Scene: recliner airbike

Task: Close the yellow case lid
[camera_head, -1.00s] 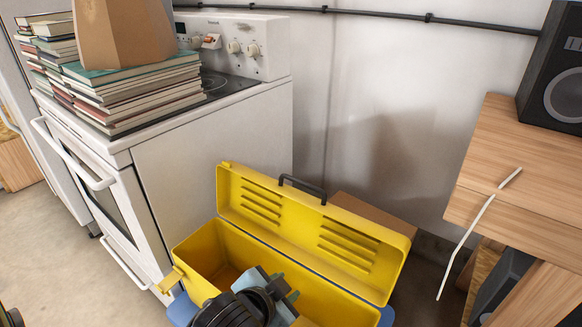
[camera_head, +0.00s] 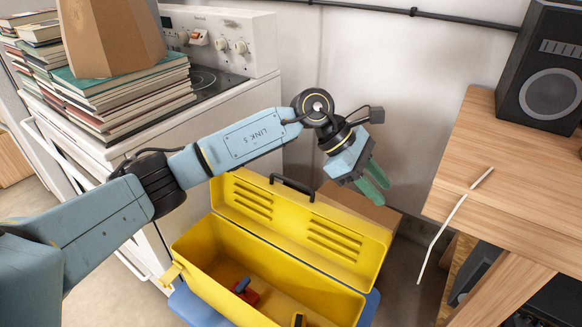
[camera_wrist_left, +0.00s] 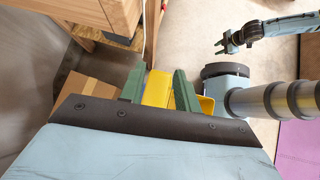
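A red and blue item (camera_head: 246,291) and a yellow and black item (camera_head: 299,320) lie inside. My left gripper (camera_head: 375,188) is above and behind the lid, with its green fingers pointing down right. In the left wrist view the left gripper (camera_wrist_left: 159,88) is open and empty, with part of the yellow case (camera_wrist_left: 157,90) beyond its fingers. My right gripper (camera_wrist_left: 226,44) shows small in that view, its fingers apart.
A white stove (camera_head: 262,98) with stacked books (camera_head: 125,90) stands left of the case. A cardboard box (camera_head: 367,207) is behind the lid. A wooden desk (camera_head: 510,190) with a speaker (camera_head: 545,75) is at the right, a white stick (camera_head: 450,218) over its edge.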

